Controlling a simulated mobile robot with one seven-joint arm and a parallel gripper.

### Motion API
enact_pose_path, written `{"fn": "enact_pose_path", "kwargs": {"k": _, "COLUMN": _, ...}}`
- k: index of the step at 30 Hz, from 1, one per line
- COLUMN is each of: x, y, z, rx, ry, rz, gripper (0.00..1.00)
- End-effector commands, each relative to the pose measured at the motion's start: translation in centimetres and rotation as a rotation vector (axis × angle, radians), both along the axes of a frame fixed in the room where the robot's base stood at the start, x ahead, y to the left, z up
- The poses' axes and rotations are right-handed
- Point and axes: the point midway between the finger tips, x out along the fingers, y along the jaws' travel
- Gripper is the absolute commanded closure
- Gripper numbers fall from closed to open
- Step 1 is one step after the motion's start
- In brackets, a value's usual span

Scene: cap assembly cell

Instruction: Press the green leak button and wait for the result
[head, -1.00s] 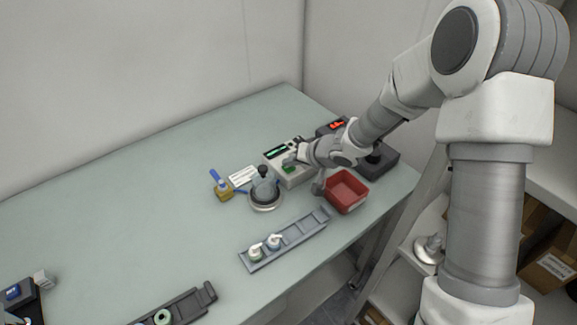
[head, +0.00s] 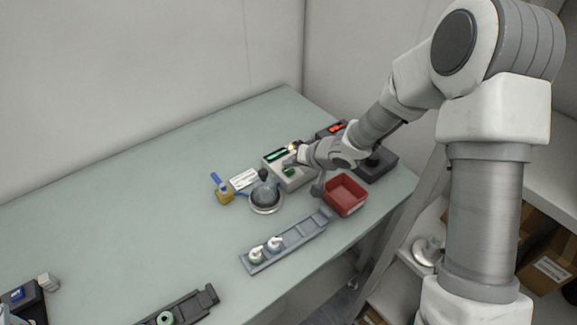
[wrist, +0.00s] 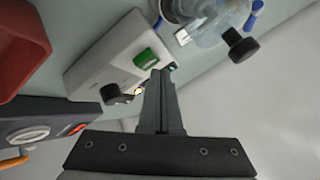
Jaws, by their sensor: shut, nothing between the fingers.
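The leak tester is a pale grey box (head: 299,182) at the back right of the table, with a lit green display (head: 276,154). Its green leak button (head: 288,172) also shows in the wrist view (wrist: 146,57). A small lamp (head: 293,147) on the box glows yellow, and it glows in the wrist view (wrist: 138,91) too. My gripper (head: 288,162) is shut and empty, over the tester. In the wrist view its fingertips (wrist: 160,71) are right beside the green button. I cannot tell whether they touch it.
A clear dome fixture (head: 266,194) with a black knob stands left of the tester. A red bin (head: 345,196) is at the right front, and a dark device with a red display (head: 335,127) is behind. A grey rail (head: 305,232) holds two white caps.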

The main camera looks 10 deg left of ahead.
Motion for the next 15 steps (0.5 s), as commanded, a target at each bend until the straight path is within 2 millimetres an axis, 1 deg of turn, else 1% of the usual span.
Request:
{"fn": "enact_pose_path", "kwargs": {"k": 1, "x": -0.01, "y": 0.00, "z": 0.45, "rx": 0.000, "ry": 0.000, "rz": 0.000, "gripper": 1.00}}
{"fn": "enact_pose_path", "kwargs": {"k": 11, "x": 0.02, "y": 0.00, "z": 0.41, "rx": 0.000, "ry": -0.001, "rz": 0.000, "gripper": 1.00}}
{"fn": "enact_pose_path", "kwargs": {"k": 15, "x": 0.03, "y": -0.01, "z": 0.90, "rx": 0.000, "ry": -0.001, "rz": 0.000, "gripper": 1.00}}
